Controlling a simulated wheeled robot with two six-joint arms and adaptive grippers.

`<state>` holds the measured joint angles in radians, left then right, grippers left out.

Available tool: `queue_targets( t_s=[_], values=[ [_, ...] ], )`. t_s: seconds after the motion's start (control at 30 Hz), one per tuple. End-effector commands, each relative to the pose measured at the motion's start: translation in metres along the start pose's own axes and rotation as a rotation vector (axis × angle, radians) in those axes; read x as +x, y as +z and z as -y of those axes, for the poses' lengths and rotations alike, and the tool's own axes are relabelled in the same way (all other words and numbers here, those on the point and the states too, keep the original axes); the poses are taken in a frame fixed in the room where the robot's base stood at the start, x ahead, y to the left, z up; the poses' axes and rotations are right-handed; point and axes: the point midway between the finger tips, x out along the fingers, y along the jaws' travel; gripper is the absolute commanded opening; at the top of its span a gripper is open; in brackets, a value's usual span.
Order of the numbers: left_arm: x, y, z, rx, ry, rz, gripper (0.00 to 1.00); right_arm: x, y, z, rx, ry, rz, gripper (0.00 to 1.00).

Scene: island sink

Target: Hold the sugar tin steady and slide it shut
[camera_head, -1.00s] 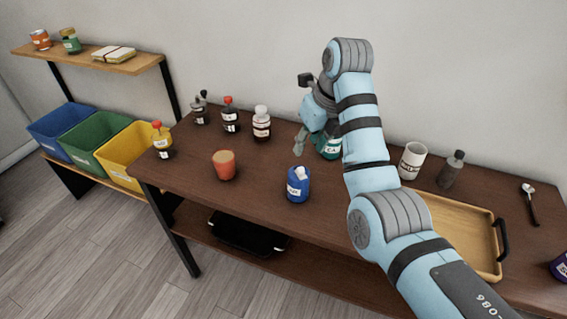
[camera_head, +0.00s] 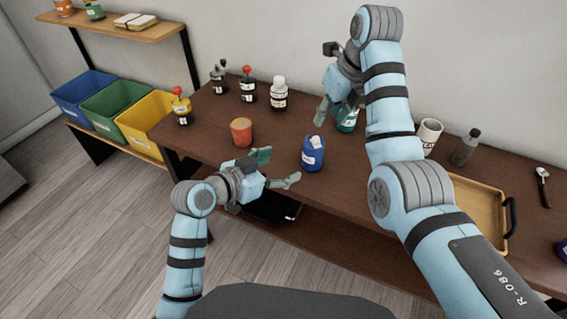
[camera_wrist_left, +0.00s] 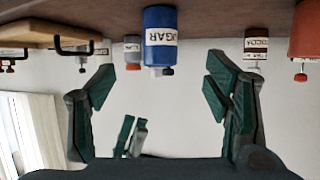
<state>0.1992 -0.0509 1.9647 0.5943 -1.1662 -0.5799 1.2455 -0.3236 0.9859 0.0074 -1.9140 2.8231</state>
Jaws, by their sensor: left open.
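The sugar tin (camera_head: 313,155) is blue with a white label and stands upright on the brown table. A pale piece shows at its top; I cannot tell how far the lid is slid. My left gripper (camera_head: 277,168) is open and empty, at the table's front edge left of the tin, with fingers pointing toward it. In the left wrist view, upside down, the tin (camera_wrist_left: 160,22) appears between the spread fingers (camera_wrist_left: 160,85), ahead of and apart from them. My right gripper (camera_head: 333,112) hangs behind the tin, beside a teal labelled container (camera_head: 347,119); its grip is unclear.
Several bottles, including a white-capped one (camera_head: 279,96), stand behind. A white mug (camera_head: 430,134), dark bottle (camera_head: 465,148) and wooden tray (camera_head: 482,187) are to the right. Table between cup and tin is clear.

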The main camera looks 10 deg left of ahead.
Motion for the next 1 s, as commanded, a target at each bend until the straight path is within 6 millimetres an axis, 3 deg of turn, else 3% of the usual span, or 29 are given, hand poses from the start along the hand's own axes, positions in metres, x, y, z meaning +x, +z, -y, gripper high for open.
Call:
queue_targets(
  t_s=[0.17,0.4,0.6,0.73,1.0],
  values=[
    [0.024,-0.003,-0.001,-0.002,0.004,-0.006,0.71,0.000,0.000,0.000,0.000,0.000,0.000,0.33],
    [0.090,-0.002,-0.002,-0.001,0.004,-0.002,0.71,0.000,0.000,0.000,0.000,0.000,0.000,0.33],
    [0.131,-0.002,-0.001,-0.001,0.002,-0.003,0.71,0.000,0.000,0.000,0.000,0.000,0.000,0.33],
    [0.141,-0.002,-0.001,0.000,0.000,-0.003,0.71,0.000,0.000,0.000,0.000,0.000,0.000,0.33],
    [0.143,-0.001,-0.001,0.000,0.000,-0.003,0.68,0.000,0.000,0.000,0.000,0.000,0.000,0.33]
  ],
)
